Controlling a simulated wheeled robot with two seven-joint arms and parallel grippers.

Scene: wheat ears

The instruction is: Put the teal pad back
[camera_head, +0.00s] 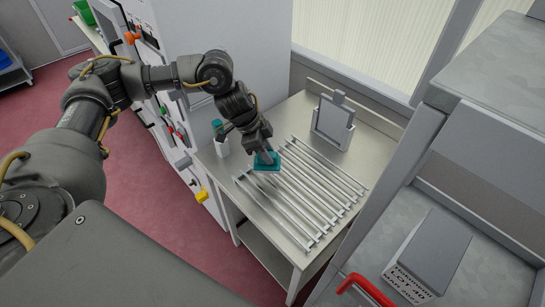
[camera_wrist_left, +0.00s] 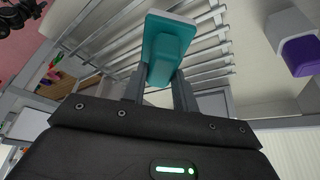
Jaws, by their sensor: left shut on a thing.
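The teal pad (camera_head: 267,165) is in my left gripper (camera_head: 264,152), over the upper left end of a rack of metal rods (camera_head: 302,190) on the steel table. In the left wrist view the pad (camera_wrist_left: 172,34) is a flat teal plate with a pale edge and a teal grip block. The two fingers (camera_wrist_left: 160,92) are shut on that block. The rods show beyond the pad. I cannot tell if the pad touches the rods. My right gripper is not in view.
A white cup with a teal top (camera_head: 221,146) stands left of the rack on the steel table (camera_head: 372,152). A grey clipboard-like plate in a stand (camera_head: 333,122) is behind the rack. A labelled box (camera_head: 428,256) and a red handle (camera_head: 364,288) are at lower right.

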